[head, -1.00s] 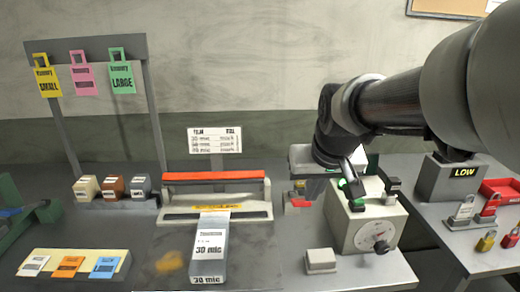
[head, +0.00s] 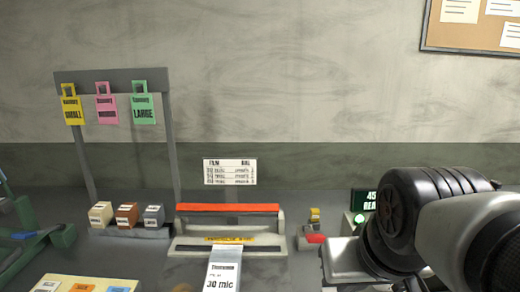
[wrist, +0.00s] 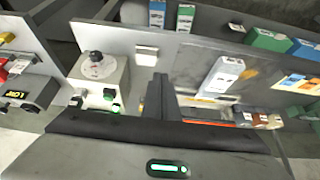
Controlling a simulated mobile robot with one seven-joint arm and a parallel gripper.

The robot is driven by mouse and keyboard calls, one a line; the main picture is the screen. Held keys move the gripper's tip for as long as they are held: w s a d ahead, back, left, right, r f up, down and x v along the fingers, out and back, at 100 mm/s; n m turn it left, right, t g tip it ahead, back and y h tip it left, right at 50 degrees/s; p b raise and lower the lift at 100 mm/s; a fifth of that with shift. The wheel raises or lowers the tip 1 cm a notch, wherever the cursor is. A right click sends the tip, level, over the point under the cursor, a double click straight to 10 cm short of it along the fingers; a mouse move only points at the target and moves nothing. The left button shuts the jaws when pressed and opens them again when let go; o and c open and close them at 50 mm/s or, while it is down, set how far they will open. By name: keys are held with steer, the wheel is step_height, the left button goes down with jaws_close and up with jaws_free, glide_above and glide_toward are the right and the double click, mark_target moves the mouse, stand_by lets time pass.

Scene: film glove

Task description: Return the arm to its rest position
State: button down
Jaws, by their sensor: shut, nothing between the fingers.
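My arm (head: 400,230) is folded low at the right edge of the head view, and my gripper does not show there. In the wrist view my gripper (wrist: 161,80) is shut and empty, its dark fingers together above the grey bench. The pale box with a round dial (wrist: 101,72) and a lit green button is left of the fingers. In the head view my arm hides most of this box, and a green-lit display (head: 366,200) shows behind it.
The sealer with a red bar (head: 228,208) stands on the bench with a 30 mic film strip (head: 222,272) in front. A rack with yellow, pink and green tags (head: 142,110) stands left, small boxes (head: 127,215) at its foot. A LOW display (wrist: 14,94) is at the wrist view's left.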

step_height(320, 180, up, 12)
steer(key=s+p, duration=0.1)
steer(key=p, duration=1.1)
steer(key=shift+s, duration=0.35)
steer(key=shift+f, duration=0.15)
